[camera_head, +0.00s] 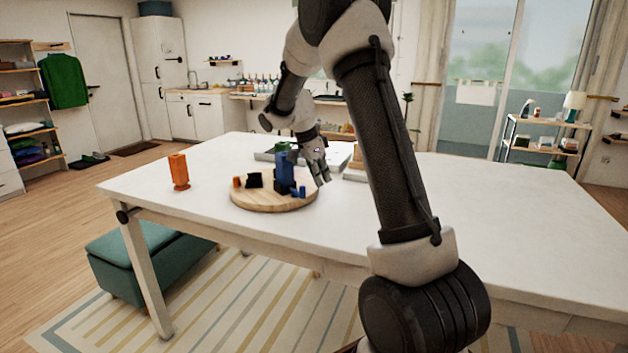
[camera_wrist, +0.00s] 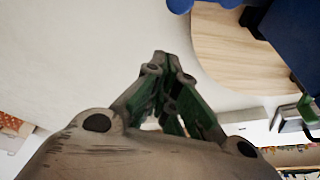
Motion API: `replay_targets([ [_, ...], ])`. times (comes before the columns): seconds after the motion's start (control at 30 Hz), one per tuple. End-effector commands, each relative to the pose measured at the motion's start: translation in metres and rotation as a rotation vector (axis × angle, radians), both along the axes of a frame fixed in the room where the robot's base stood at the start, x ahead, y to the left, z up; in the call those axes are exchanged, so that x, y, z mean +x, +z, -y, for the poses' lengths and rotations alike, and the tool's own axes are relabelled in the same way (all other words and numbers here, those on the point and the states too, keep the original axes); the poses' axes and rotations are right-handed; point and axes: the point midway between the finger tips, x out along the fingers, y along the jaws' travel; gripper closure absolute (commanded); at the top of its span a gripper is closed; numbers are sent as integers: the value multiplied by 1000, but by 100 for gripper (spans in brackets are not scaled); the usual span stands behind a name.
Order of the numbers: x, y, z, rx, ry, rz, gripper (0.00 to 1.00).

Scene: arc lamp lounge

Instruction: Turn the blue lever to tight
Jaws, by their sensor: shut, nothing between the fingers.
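A blue upright piece (camera_head: 284,170) stands on a round wooden board (camera_head: 262,203) on the white table. Small blue parts (camera_head: 297,190) sit low at its right side. I cannot tell which blue part is the lever, and no tight mark is readable. In the wrist view, a large blue shape (camera_wrist: 290,40) fills the upper right corner, beside the board (camera_wrist: 225,60). My gripper (camera_head: 324,180) is to the right of the blue piece, pointing down near the board's right edge. In the wrist view my gripper (camera_wrist: 166,62) is shut and empty, over the white tabletop.
A black piece (camera_head: 254,181) and a small orange piece (camera_head: 237,182) are on the board's left part. A grey tray (camera_head: 268,155) lies behind the board. The table's right side (camera_head: 510,220) is clear.

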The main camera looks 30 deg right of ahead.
Motion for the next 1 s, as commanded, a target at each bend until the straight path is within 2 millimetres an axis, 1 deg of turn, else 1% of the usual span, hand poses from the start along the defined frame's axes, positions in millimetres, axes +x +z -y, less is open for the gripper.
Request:
replay_targets([
  [0.03, 2, 6, 4, 0, -1, 4, 100],
  [0.1, 4, 24, -4, -1, 3, 6, 100],
  [0.2, 6, 46, -11, 0, 3, 4, 100],
  [0.3, 8, 65, -18, 0, 1, 4, 100],
  [0.4, 10, 79, -23, 0, 2, 2, 100],
  [0.5, 10, 88, -26, 0, 1, 1, 100],
  [0.6, 11, 93, -27, 0, 1, 1, 100],
  [1.0, 11, 94, -28, 0, 1, 0, 100],
])
